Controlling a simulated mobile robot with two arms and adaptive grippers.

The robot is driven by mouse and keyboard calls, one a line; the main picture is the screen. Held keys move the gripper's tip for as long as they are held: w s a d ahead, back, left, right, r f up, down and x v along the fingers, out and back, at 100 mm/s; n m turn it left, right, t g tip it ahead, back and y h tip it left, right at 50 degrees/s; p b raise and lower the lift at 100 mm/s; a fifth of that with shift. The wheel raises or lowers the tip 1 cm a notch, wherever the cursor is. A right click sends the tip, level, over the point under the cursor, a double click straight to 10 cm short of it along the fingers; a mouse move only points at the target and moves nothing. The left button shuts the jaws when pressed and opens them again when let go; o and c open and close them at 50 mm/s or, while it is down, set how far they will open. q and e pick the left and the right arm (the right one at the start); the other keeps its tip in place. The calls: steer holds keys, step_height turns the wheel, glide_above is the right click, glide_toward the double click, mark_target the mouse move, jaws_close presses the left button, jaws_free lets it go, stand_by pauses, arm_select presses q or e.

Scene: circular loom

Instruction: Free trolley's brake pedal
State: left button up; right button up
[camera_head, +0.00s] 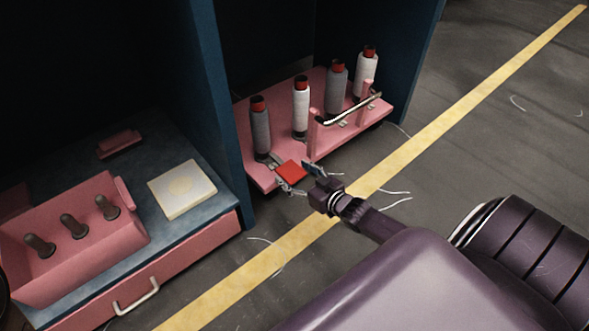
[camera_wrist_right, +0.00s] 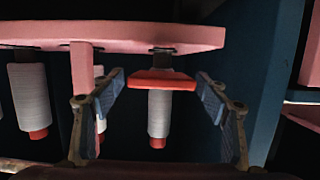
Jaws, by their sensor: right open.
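The trolley (camera_head: 330,146) is a low pink platform with upright thread bobbins, standing in a dark blue bay; its platform also shows upside down in the right wrist view (camera_wrist_right: 110,33). The red brake pedal (camera_head: 291,171) sticks out at its front left edge. In the right wrist view the pedal (camera_wrist_right: 163,80) lies between the two fingers. My right gripper (camera_head: 302,177) is open, with one finger to each side of the pedal and a visible gap to it in the wrist view (camera_wrist_right: 158,95). I cannot tell whether the pedal is pressed down. My left gripper is not in view.
A metal handle bar (camera_head: 352,109) on pink posts rises from the trolley's front. A blue upright panel (camera_head: 215,95) stands left of it. A pink-fronted cabinet (camera_head: 180,262) holds a bin and pale pad. The floor beyond the yellow line (camera_head: 440,129) is mostly clear, with loose threads.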

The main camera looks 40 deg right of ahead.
steer(key=shift+s+f, duration=0.1)
steer(key=shift+f, duration=0.05)
steer(key=shift+s, duration=0.6)
steer(key=a+v, duration=0.1)
steer(key=v, duration=0.9)
steer(key=shift+s+d+r, duration=0.3)
steer(key=shift+d+r, duration=0.1)
steer(key=shift+d, duration=0.1)
